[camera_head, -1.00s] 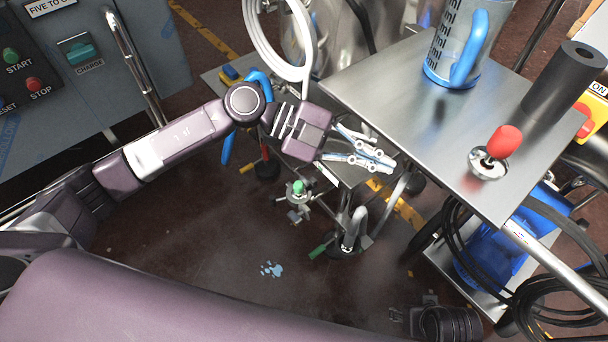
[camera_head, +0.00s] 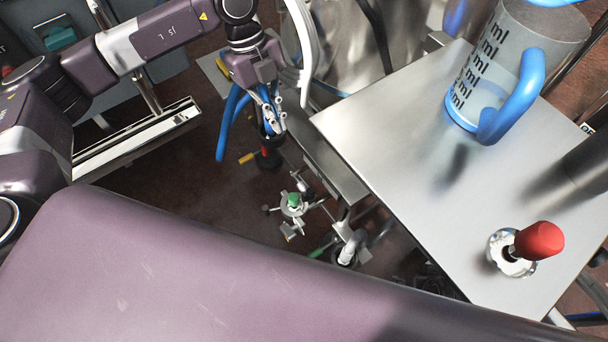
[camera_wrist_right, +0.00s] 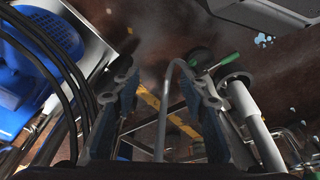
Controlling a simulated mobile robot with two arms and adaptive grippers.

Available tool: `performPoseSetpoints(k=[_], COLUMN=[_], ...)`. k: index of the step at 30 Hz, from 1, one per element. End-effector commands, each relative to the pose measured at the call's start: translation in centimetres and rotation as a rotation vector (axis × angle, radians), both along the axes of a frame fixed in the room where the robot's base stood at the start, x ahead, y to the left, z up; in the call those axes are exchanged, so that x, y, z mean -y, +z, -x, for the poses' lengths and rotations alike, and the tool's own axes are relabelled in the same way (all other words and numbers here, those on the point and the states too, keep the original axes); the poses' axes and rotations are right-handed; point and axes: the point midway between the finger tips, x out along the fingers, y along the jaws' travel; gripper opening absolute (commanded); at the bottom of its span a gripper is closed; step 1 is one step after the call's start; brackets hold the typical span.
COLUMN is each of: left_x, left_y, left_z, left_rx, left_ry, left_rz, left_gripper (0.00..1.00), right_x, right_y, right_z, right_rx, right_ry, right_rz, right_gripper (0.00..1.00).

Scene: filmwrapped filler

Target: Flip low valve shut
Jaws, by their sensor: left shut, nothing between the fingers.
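A small lever with a green handle (camera_head: 320,250) sits low, by the grey pipe end (camera_head: 348,247) near the floor. Its green handle also shows in the right wrist view (camera_wrist_right: 228,60). Another low lever has a yellow handle (camera_head: 247,157), at a dark fitting with a red part (camera_head: 268,155). I cannot tell which is the low valve. My left gripper (camera_head: 274,129) is shut and empty, pointing down just above the red and dark fitting; contact is unclear.
A metal table (camera_head: 400,150) at right bears a blue-handled jug (camera_head: 490,75) and a red-knobbed lever (camera_head: 540,241). A green-topped fitting (camera_head: 293,201) stands between the two low levers. A white hose (camera_head: 301,45) hangs by the left gripper. Floor is open to the left.

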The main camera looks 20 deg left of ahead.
Motion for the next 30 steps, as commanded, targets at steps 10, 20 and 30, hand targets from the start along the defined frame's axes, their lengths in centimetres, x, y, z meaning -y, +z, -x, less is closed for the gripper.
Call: performPoseSetpoints(k=[10, 20, 30], left_x=[0.3, 2.0, 4.1], left_y=[-0.9, -7.1, -14.3], left_z=[0.1, 1.0, 1.9], left_rx=[-0.001, -0.004, -0.002], left_ry=[-0.002, -0.003, -0.003], left_rz=[0.003, 0.003, 0.003], left_gripper=[0.0, 0.0, 0.0], right_x=[0.0, 0.1, 0.4], right_y=[0.4, 4.0, 9.0], right_z=[-0.1, 0.2, 1.5], right_rx=[0.004, 0.024, 0.051], right_ry=[-0.001, -0.003, -0.006], right_rz=[-0.001, -0.001, -0.003], right_gripper=[0.4, 0.4, 0.4])
